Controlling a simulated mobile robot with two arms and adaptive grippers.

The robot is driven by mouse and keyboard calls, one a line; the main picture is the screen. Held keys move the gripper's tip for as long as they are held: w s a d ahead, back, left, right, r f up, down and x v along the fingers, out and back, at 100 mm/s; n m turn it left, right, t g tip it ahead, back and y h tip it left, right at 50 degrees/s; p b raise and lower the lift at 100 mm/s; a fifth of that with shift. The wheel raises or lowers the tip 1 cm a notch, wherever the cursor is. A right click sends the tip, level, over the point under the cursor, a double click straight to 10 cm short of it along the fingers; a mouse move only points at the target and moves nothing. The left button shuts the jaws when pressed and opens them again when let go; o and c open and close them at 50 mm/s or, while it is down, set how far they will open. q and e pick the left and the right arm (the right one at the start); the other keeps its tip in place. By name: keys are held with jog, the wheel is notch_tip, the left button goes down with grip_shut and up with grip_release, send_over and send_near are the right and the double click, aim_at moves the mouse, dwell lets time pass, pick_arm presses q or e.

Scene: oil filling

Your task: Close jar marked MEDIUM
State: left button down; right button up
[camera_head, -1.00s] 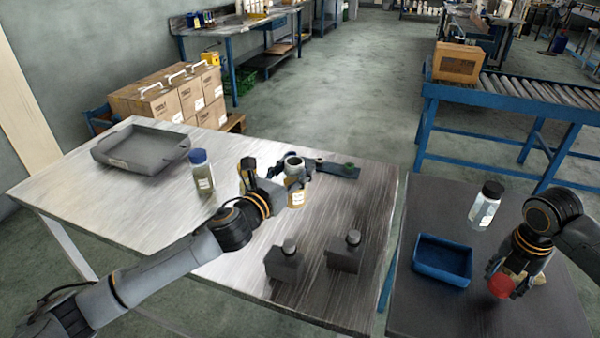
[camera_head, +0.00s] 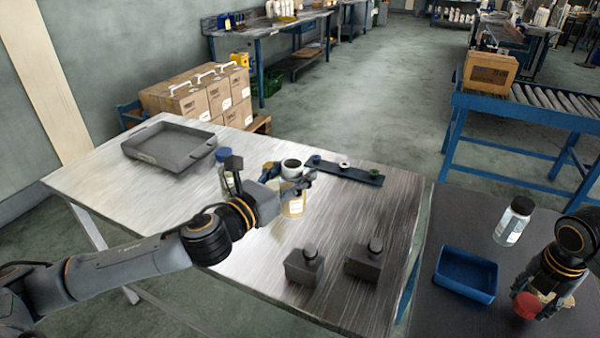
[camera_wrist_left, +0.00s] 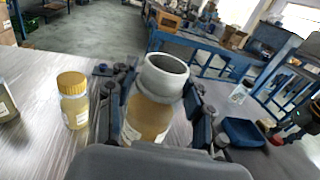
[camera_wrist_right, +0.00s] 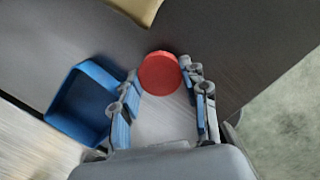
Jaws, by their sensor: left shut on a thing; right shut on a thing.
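My left gripper (camera_head: 291,176) is shut around an open jar (camera_head: 293,205), below its wide pale mouth. The left wrist view shows this jar (camera_wrist_left: 147,118) with amber contents and no lid. Whether it touches the table is unclear, and its label is unreadable. My right gripper (camera_wrist_right: 163,88) is shut on a round red lid (camera_wrist_right: 159,73), which also shows over the right table in the head view (camera_head: 527,305). A yellow-capped jar (camera_wrist_left: 73,100) stands left of the held jar in the left wrist view. A blue-capped jar (camera_head: 224,157) is partly hidden behind my left gripper.
A dark rack with several small round pieces (camera_head: 345,173) lies beyond the held jar. Two dark blocks with knobs (camera_head: 303,265) stand in front. A grey tray (camera_head: 170,143) is far left. A blue bin (camera_head: 466,272) and a dark-capped bottle (camera_head: 513,222) are on the right table.

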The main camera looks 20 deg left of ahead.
pick_arm(q)
jog(key=shift+s+a+r, duration=0.1)
jog(key=shift+s+r, duration=0.2)
jog(key=shift+s, duration=0.3)
pick_arm(e)
jog(key=shift+f, duration=0.1)
pick_arm(q)
jog(key=c, duration=1.3)
grip_release()
grip_shut()
pick_arm(e)
jog(key=shift+d, duration=0.1)
